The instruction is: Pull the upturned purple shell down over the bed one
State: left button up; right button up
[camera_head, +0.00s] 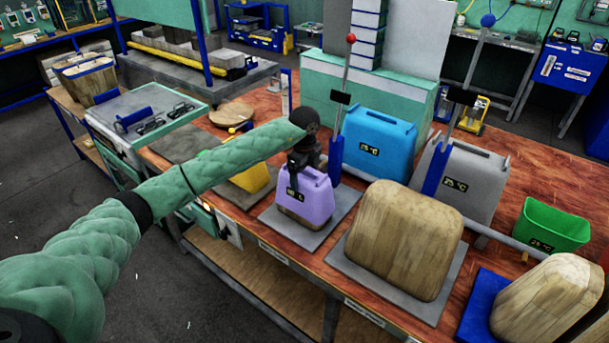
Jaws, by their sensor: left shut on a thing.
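The purple shell (315,202) is upside down over a wooden form on the grey bed plate (345,205). A strip of wood (303,220) shows below the shell's lower edge, so the shell covers most of the form. My left gripper (296,171) is at the top of the shell and shut on it; its fingertips are partly hidden by its own dark body. My left arm reaches in from the left. My right gripper is not in view.
A lever with a red knob (351,38) and blue base stands just behind the purple shell. A blue shell (379,141), a grey shell (460,180) and a green bin (553,225) stand to the right. A bare wooden block (404,240) is at front right; a yellow container (252,177) is left.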

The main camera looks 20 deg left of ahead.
pick_arm(q)
jog(key=shift+f+b, duration=0.35)
jog(key=shift+f, duration=0.2)
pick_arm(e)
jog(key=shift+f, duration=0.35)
pick_arm(q)
jog(key=o, duration=1.4)
jog(key=shift+c, duration=0.2)
notch_tip(320, 180, up, 6)
jog(key=b, duration=0.3)
jog(key=shift+r, duration=0.9)
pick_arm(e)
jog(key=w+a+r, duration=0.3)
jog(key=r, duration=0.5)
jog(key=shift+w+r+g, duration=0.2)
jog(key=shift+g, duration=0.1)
